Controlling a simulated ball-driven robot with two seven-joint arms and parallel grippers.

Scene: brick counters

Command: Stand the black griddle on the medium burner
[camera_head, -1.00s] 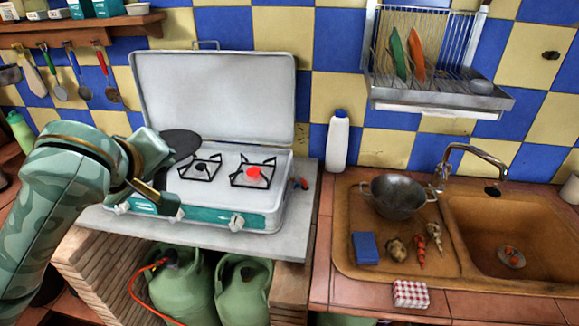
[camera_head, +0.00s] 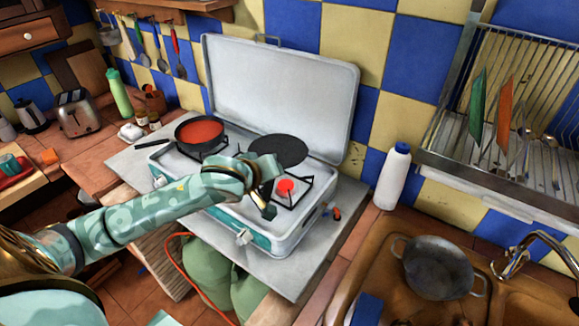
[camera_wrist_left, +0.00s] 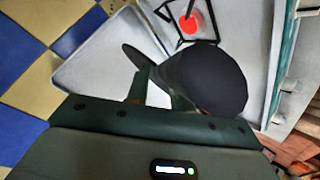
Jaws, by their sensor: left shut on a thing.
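The black griddle (camera_head: 278,150) is a flat dark disc, held by my left gripper (camera_head: 265,186) over the back of the stove, near the raised lid. The wrist view shows the griddle (camera_wrist_left: 206,76) with a short tab on its left; my gripper's fingers (camera_wrist_left: 146,84) are shut at its edge. The stove (camera_head: 283,240) has a right burner with a red centre (camera_head: 286,187), bare and partly behind my gripper. The burner between it and the pan is mostly hidden by my arm and the griddle. I cannot tell which burner is medium. My right gripper is out of view.
A pan of red sauce (camera_head: 200,132) sits on the left burner. The raised lid (camera_head: 285,88) stands behind the griddle. A white bottle (camera_head: 393,177) stands right of the stove, near the sink with a grey colander (camera_head: 437,266).

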